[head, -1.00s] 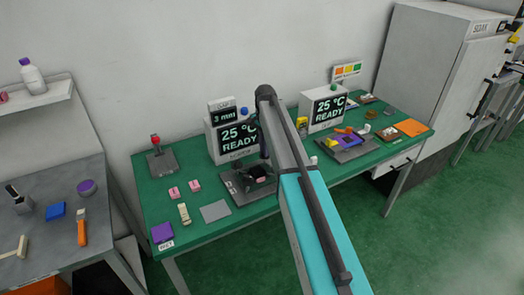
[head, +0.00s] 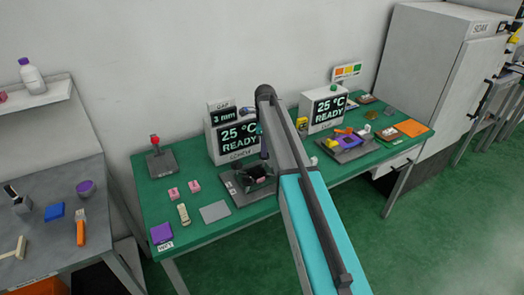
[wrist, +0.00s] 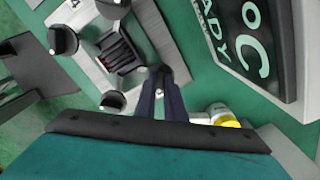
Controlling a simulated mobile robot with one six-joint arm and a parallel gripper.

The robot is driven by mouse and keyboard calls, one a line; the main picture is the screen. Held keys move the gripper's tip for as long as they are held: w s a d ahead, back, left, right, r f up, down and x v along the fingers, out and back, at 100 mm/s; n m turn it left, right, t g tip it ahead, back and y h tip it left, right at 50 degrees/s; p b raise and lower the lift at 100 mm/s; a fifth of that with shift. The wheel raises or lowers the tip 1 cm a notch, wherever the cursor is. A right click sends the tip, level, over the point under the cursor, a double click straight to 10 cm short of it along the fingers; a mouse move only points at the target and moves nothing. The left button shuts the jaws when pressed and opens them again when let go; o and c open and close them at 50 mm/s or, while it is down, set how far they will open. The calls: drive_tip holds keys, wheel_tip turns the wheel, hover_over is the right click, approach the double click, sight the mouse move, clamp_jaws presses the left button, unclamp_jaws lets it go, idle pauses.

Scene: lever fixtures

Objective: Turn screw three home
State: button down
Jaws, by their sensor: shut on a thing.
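A metal fixture (head: 240,201) with a dark socket in its middle sits on the green bench. In the wrist view its pale plate (wrist: 150,28) carries black screw knobs: one at left (wrist: 62,40), one below (wrist: 112,101), one at the top edge (wrist: 112,6). A "4" is printed near the top left. My gripper (wrist: 161,74) is shut on a further black knob at the plate's right corner, mostly hidden by the fingers. That knob's number is hidden, so I cannot read it as three. In the head view my arm partly covers the fixture and gripper (head: 263,178).
A display box (head: 237,138) reading 25 °C READY stands close behind the fixture. Pink blocks (head: 182,191), a grey plate (head: 214,211) and a red-knobbed lever (head: 158,158) are to the left. A second display box (head: 325,107) and a tray (head: 352,152) are to the right.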

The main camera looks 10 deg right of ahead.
drive_tip(key=shift+s+d+f+m, duration=0.1)
drive_tip(key=shift+s+m, duration=0.15)
drive_tip(key=shift+m, duration=0.45)
drive_tip(key=c, duration=1.8)
unclamp_jaws()
drive_tip(key=shift+c, duration=0.2)
drive_tip(key=shift+w+r, duration=0.1)
drive_tip(key=shift+r, duration=0.2)
drive_tip(key=shift+w+r, duration=0.1)
drive_tip(key=shift+r, duration=0.4)
wheel_tip(320, 180, up, 12)
drive_tip(key=b, duration=0.3)
drive_tip(key=shift+r, duration=0.2)
